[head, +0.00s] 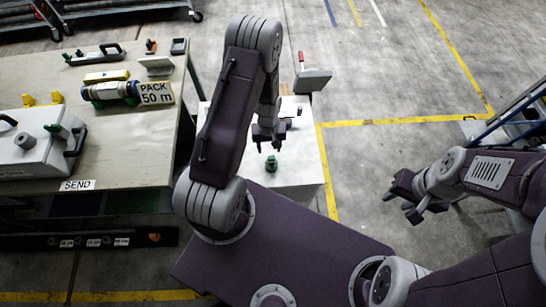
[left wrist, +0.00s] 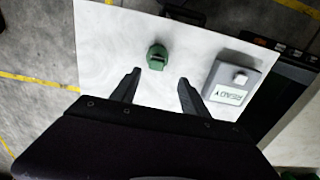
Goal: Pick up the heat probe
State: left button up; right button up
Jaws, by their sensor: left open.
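A small green object (head: 271,163) with a dark top stands on the white table (head: 300,170). It may be the heat probe, but I cannot tell for sure. In the left wrist view the green object (left wrist: 157,57) lies just beyond and between the fingertips of my open, empty left gripper (left wrist: 159,76). In the head view my left gripper (head: 268,145) hangs over the white table close to that object, apart from it. My right gripper (head: 400,206) has its fingers apart and is empty, over the floor at the right.
A grey box (left wrist: 232,82) marked READY lies on the white table in the left wrist view. The bench (head: 130,150) at left holds a white case (head: 25,150), a cylinder (head: 112,92) and a PACK 50 m sign (head: 156,93). Open floor lies to the right.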

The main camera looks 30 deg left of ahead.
aim_at(271, 157)
pick_arm(q)
jog(key=shift+s+a+r, duration=0.15)
jog(key=shift+r, duration=0.05)
notch_tip(271, 157, down, 3)
jog(key=shift+p, duration=0.55)
jog(key=shift+f, duration=0.8)
jog(key=f+b, duration=0.1)
jog(key=f, duration=0.1)
jog(key=d+f+b, duration=0.1)
jog(key=f, duration=0.1)
jog(key=shift+w+f, duration=0.2)
jog(key=shift+f, duration=0.05)
jog(key=shift+w+f, duration=0.1)
jog(key=c, duration=0.9)
grip_shut()
